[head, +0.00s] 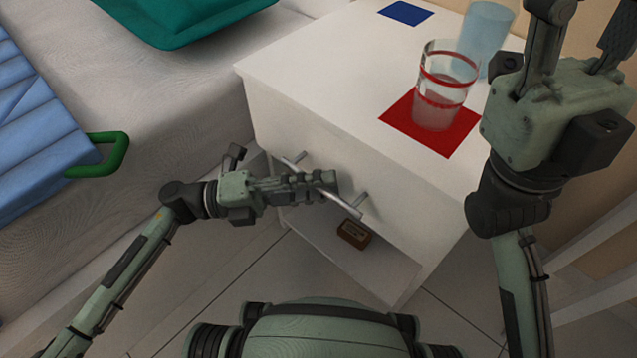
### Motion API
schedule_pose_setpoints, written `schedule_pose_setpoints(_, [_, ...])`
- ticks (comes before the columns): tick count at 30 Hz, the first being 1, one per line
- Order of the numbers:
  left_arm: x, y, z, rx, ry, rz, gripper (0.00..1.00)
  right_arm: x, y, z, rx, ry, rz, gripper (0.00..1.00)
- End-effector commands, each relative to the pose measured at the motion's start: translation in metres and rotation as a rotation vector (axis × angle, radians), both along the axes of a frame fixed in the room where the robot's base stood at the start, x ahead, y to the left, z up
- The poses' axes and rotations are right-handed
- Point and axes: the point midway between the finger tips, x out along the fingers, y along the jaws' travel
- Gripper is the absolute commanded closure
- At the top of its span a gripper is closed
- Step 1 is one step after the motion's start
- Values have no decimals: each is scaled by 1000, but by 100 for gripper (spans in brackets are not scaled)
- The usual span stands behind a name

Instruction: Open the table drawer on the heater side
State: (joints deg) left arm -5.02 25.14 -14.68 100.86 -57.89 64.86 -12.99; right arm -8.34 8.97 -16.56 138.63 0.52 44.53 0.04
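The white bedside table (310,65) stands in the middle right, with a closed-looking drawer front (385,215) facing me. A metal bar handle (350,208) is mounted on that front. My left gripper (325,184) is at the handle, its fingers overlapping the bar's middle. The fingers hide part of the bar, and I cannot tell whether they are closed around it. My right gripper (583,22) is raised at the top right, above the table's right side. Its fingers are spread, with the tips near or beyond the top edge, and nothing shows between them.
A red-banded glass (445,85) stands on a red square (400,118) on the tabletop, beside a bluish glass (487,35). A blue square (405,13) lies behind. A brown box (354,234) sits on the lower shelf. A bed (180,90) is left; white rails (595,265) are right.

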Motion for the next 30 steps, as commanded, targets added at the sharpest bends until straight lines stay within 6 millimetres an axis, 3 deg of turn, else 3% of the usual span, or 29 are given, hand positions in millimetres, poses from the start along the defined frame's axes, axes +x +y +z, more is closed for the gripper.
schedule_pose_setpoints(2, [0, 0, 0, 0, 0, 0, 70, 0, 0, 0, 0, 0, 0, 60])
schedule_pose_setpoints(9, [0, 0, 0, 0, 0, 0, 99, 0, 0, 0, -1, 0, -1, 60])
schedule_pose_setpoints(30, [-6, 4, 0, 2, 3, 0, 100, -1, 0, 3, 1, -4, 0, 60])
